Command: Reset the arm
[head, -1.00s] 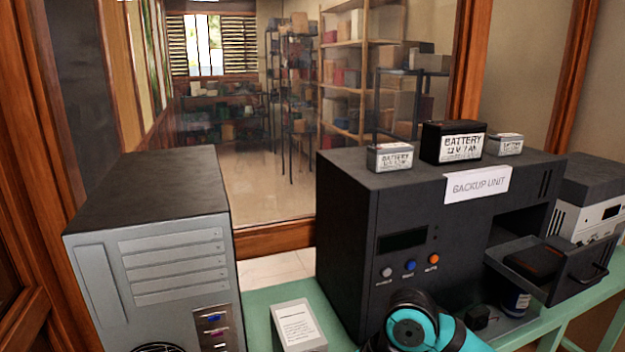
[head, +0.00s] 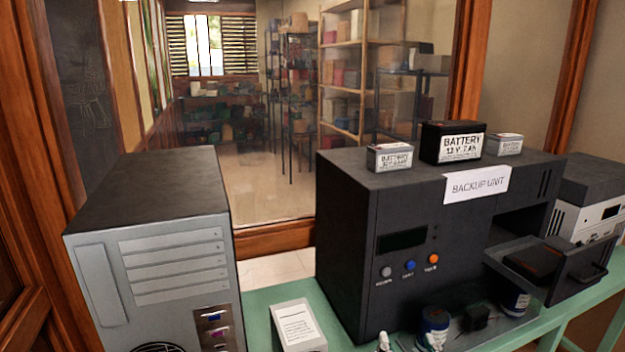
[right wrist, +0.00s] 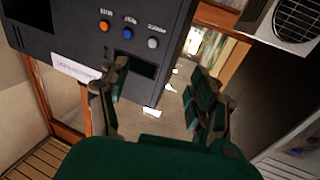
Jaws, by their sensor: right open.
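My right gripper (right wrist: 160,82) is open in the right wrist view, with its two dark fingers spread and nothing between them. It is in front of the dark backup unit (right wrist: 75,30), which appears turned over in that view, with its orange, blue and white buttons at the top. In the head view, the backup unit (head: 345,240) stands on the green table, and no clear part of my right arm shows there. My left gripper is in neither view.
A grey computer tower (head: 150,245) stands at the left, with a small white sign (head: 297,327) to its right. Batteries (head: 453,141) sit on the unit. Its drawer (head: 570,285) is pulled out at the right. A small jar (head: 433,328) stands in front.

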